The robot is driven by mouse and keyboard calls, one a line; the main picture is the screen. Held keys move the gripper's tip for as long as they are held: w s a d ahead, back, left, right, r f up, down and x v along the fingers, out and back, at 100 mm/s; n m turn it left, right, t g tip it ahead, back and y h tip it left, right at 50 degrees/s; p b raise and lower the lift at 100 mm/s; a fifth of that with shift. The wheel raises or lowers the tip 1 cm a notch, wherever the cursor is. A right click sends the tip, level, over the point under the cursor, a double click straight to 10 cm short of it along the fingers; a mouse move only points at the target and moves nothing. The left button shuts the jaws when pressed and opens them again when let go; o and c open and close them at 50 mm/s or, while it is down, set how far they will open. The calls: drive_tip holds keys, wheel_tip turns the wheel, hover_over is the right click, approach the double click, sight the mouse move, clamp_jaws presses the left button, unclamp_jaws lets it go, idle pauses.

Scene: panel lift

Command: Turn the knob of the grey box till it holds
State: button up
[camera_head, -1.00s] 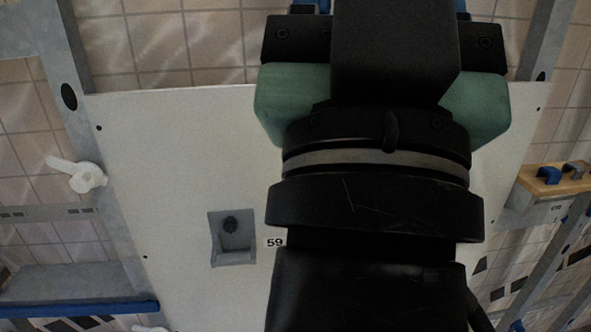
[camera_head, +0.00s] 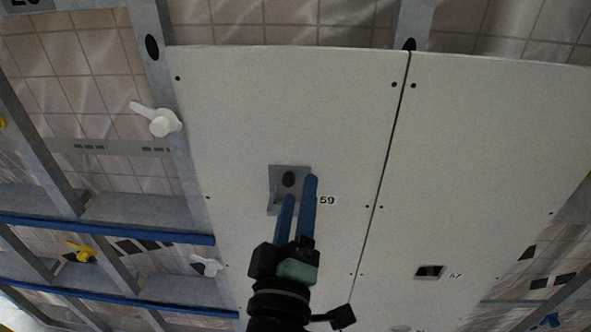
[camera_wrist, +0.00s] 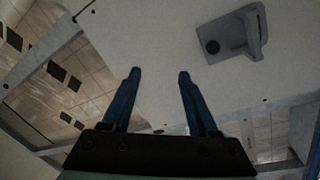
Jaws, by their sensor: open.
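The grey box (camera_head: 274,190) sits on a white panel marked 59, with a dark round knob (camera_head: 289,179) in its upper part. In the head view the fingers overlap the box's lower right part. In the wrist view my gripper (camera_wrist: 158,74) is to the left of and below the box, apart from the knob.
A second white panel (camera_head: 480,170) with a dark recess (camera_head: 429,272) adjoins on the right. A white lever handle (camera_head: 160,120) is on the metal frame at left. Blue-edged rails (camera_head: 100,230) and a yellow handle (camera_head: 80,252) lie lower left. The panel around the box is clear.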

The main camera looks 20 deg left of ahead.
sight(288, 183)
wheel_tip(288, 183, down, 7)
drive_tip(key=s+a+n+g+y, duration=0.1)
drive_tip(key=s+a+n+g, duration=0.1)
drive_tip(key=s+n, duration=0.15)
drive_tip(key=p+x, duration=0.4)
drive_tip(key=x, duration=0.8)
drive_tip(key=shift+w+f+p, duration=0.1)
drive_tip(key=shift+w+p, duration=0.1)
drive_tip(key=shift+p, duration=0.2)
drive_tip(key=shift+w+a+f, duration=0.1)
drive_tip(key=shift+w+f, duration=0.05)
drive_tip(key=shift+w, duration=0.45)
clamp_jaws()
